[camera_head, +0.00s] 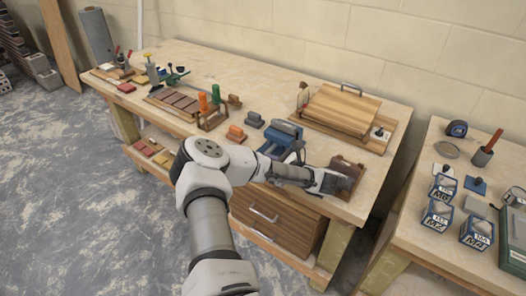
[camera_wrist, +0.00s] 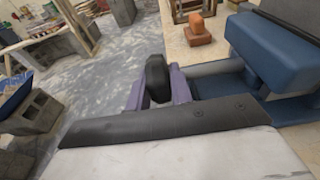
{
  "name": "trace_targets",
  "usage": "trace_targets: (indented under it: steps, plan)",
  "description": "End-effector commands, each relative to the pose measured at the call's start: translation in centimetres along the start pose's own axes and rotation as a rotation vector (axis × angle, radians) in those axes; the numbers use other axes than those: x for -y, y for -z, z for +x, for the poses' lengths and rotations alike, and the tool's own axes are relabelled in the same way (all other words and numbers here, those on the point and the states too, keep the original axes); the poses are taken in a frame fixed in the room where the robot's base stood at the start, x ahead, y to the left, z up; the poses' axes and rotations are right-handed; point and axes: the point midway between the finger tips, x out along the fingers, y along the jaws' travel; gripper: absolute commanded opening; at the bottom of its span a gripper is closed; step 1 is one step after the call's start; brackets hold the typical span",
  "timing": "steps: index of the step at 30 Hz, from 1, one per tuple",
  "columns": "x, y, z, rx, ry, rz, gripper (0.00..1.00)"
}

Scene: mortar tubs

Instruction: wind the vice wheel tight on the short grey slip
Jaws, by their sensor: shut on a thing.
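The blue vice (camera_head: 272,146) stands at the bench's front edge, partly behind my arm. It also shows large at the right of the wrist view (camera_wrist: 268,52). In the wrist view my gripper (camera_wrist: 158,92) has its two purple fingers closed around a black rounded part, which looks like the vice wheel (camera_wrist: 156,70). The rest of the wheel is hidden. In the head view my arm covers the fingertips. A grey piece (camera_head: 288,127) shows at the top of the vice, between or on the jaws. I cannot tell whether it is the short slip.
An orange block (camera_head: 236,133) and a grey block (camera_head: 253,119) lie left of the vice. A wooden board press (camera_head: 340,108) stands behind on the right. A brown item (camera_head: 347,172) sits beside my wrist. Floor lies open before the bench.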

Motion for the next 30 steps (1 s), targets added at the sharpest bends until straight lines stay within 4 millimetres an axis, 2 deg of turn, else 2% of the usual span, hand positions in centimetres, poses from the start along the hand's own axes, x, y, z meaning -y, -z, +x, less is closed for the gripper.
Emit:
trace_targets:
  steps: [9,23,24,28,30]
  plan:
    - [-0.49,0.25,0.06,0.092,-0.014,0.011,0.00]
    - [-0.65,0.63,0.17,0.102,-0.016,0.013,0.00]
    - [-0.66,0.64,0.17,0.101,-0.016,0.014,0.24]
    - [-0.56,0.58,0.15,0.101,-0.014,0.012,0.41]
    - [-0.48,0.52,0.13,0.101,-0.013,0.010,0.43]
